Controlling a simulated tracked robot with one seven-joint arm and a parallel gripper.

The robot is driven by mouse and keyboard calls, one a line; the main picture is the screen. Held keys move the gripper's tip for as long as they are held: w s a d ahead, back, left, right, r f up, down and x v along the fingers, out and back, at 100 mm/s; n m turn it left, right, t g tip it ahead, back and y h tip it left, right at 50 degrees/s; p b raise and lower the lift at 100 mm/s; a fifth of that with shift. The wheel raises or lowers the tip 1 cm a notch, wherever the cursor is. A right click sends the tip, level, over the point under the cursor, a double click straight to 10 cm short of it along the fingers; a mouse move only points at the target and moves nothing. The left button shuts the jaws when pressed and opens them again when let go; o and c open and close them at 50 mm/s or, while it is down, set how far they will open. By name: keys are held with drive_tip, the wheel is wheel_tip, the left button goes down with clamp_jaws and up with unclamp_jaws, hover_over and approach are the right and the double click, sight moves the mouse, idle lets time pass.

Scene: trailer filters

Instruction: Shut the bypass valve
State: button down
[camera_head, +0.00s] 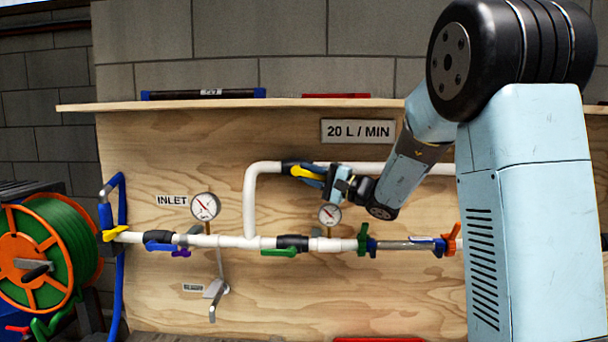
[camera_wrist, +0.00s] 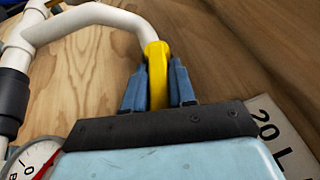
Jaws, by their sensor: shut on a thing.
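The bypass valve (camera_head: 290,167) has a dark body and a yellow lever (camera_head: 303,172); it sits on the upper white pipe loop, just right of the bend. In the head view the lever appears to lie roughly along the pipe, tilted slightly down to the right. My gripper (camera_head: 318,178) reaches the lever from the right, with its blue fingers around it. In the wrist view the yellow lever (camera_wrist: 156,82) stands between the two fingers of my gripper (camera_wrist: 158,70), which are shut on it. The valve body is hidden there.
The bypass pipe (camera_head: 249,200) rises from the main line. Below are an inlet gauge (camera_head: 205,206), a second gauge (camera_head: 330,214), a blue-handled valve (camera_head: 160,246) and a green-handled valve (camera_head: 279,252). A hose reel (camera_head: 40,250) stands left. A shelf (camera_head: 240,104) runs above.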

drive_tip(key=shift+f+t, duration=0.3)
drive_tip(key=shift+f, duration=0.1)
drive_tip(key=c, duration=1.2)
unclamp_jaws()
drive_tip(key=shift+c, duration=0.2)
drive_tip(key=shift+o, duration=1.1)
drive_tip(key=shift+r, duration=0.15)
drive_tip(key=v, duration=1.3)
drive_tip(key=shift+s+d+f, duration=0.15)
drive_tip(key=shift+d+f, duration=0.1)
drive_tip(key=shift+d, duration=0.1)
